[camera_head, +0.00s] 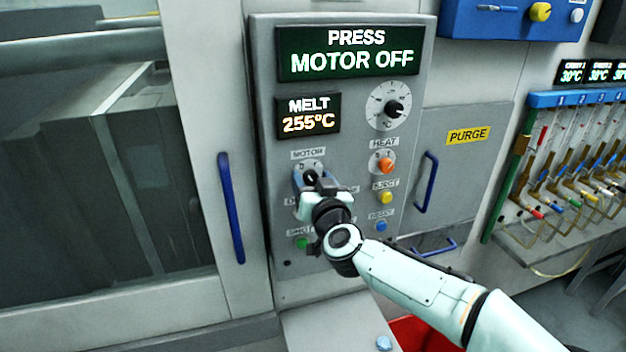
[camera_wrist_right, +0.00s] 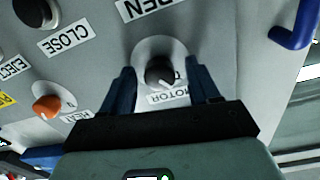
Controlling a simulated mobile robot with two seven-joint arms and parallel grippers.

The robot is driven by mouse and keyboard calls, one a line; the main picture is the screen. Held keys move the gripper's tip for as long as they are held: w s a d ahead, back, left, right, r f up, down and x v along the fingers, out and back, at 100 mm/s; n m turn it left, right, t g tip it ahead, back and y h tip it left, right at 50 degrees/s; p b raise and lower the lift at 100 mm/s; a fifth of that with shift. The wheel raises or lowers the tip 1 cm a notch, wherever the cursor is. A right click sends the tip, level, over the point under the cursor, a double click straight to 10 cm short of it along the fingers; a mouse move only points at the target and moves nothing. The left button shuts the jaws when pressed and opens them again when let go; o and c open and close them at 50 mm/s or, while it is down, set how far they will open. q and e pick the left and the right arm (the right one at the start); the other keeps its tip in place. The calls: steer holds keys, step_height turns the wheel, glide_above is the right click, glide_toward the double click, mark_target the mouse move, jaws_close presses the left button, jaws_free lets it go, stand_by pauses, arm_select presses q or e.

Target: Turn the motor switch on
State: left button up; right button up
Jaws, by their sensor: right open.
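The motor switch is a black rotary knob (camera_head: 310,176) on a pale round dial under the MOTOR label, on the grey control panel (camera_head: 262,120). The display (camera_head: 349,53) above reads PRESS MOTOR OFF. My right gripper (camera_head: 313,183) is at the switch and partly covers the dial in the head view. In the right wrist view the knob (camera_wrist_right: 160,72) sits between the two blue fingers of the open gripper (camera_wrist_right: 163,80), with a gap visible on each side. The knob's exact pointing is hard to tell. My left gripper is not in view.
Near the switch are the orange heat knob (camera_head: 386,164), yellow eject button (camera_head: 385,197), blue reset button (camera_head: 381,226) and green button (camera_head: 302,243). Blue door handles (camera_head: 231,208) (camera_head: 427,182) stand out on both sides. A red bin (camera_head: 418,333) is below.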

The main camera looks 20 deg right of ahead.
steer(key=c, duration=1)
steer(key=shift+c, duration=0.2)
steer(key=m, duration=0.2)
steer(key=shift+m, duration=0.4)
steer(key=m, duration=0.3)
steer(key=shift+m+b, duration=0.3)
steer(key=shift+b, duration=0.1)
steer(key=m, duration=0.3)
steer(key=shift+d+m+b, duration=0.1)
steer(key=shift+m+b, duration=0.2)
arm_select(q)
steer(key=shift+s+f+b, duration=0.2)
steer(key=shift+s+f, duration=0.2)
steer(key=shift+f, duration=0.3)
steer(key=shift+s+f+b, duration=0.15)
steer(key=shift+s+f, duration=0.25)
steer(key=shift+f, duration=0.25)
arm_select(e)
steer(key=shift+m, duration=1.8)
